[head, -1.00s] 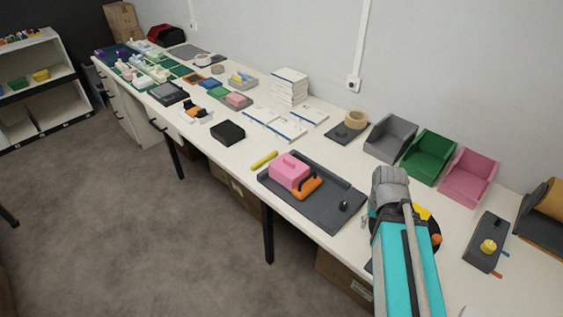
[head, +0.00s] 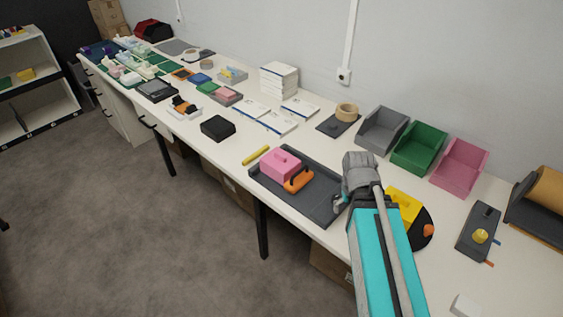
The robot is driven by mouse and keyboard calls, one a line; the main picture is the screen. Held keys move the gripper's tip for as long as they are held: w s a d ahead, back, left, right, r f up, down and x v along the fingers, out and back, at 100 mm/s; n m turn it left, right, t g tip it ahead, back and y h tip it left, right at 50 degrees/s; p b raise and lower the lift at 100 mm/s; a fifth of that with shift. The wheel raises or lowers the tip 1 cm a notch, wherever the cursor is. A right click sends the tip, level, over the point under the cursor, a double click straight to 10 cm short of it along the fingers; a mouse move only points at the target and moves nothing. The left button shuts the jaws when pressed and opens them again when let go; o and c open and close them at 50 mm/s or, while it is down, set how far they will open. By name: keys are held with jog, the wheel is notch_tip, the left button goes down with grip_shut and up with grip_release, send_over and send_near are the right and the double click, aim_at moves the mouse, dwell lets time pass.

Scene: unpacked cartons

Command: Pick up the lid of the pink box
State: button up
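The pink box (head: 276,165) sits on the dark grey tray (head: 325,176) near the table's front edge. Its lid (head: 283,158) is on top, with a small raised grip. An orange object with a handle (head: 299,180) lies against the box's front right side on the same tray. My gripper (head: 338,204) is over the right end of the tray, to the right of the pink box and apart from it. It is small and partly hidden by my wrist, so its opening does not show clearly.
A yellow bar (head: 256,155) lies left of the tray. A black box (head: 218,128) is farther left. Grey (head: 382,132), green (head: 418,150) and pink (head: 460,168) bins stand along the wall. A yellow block (head: 403,208) is on a dark round plate right of my arm.

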jog(key=w+a+n+h+b, duration=0.1)
jog(key=w+n, duration=0.1)
jog(key=w+a+f+n+h, duration=0.1)
jog(key=w+a+n, duration=0.1)
jog(key=w+a+n+t+h+b, duration=0.1)
jog(key=w+a+n, duration=0.1)
jog(key=n, duration=0.1)
jog(key=shift+a+f+b, duration=0.2)
jog(key=shift+f+b, duration=0.15)
jog(key=shift+f, duration=0.05)
jog(key=w+a+n+t+h+b, duration=0.3)
jog(key=w+a+n, duration=0.2)
jog(key=a+n, duration=0.2)
jog(key=n+t+h+b, duration=0.25)
jog(key=n+t, duration=0.45)
jog(key=n, duration=0.6)
send_near(278, 155)
jog(key=s+a+r, duration=0.2)
jog(key=shift+s+d+f+y+b, duration=0.1)
jog(key=shift+s+d+y+b, duration=0.1)
jog(key=shift+y+b, duration=0.2)
jog(key=shift+w+d, duration=0.1)
jog(key=shift+w, duration=0.05)
jog(key=shift+g, duration=0.3)
jog(key=shift+b+x, duration=1.65)
jog(key=shift+x, duration=2.55)
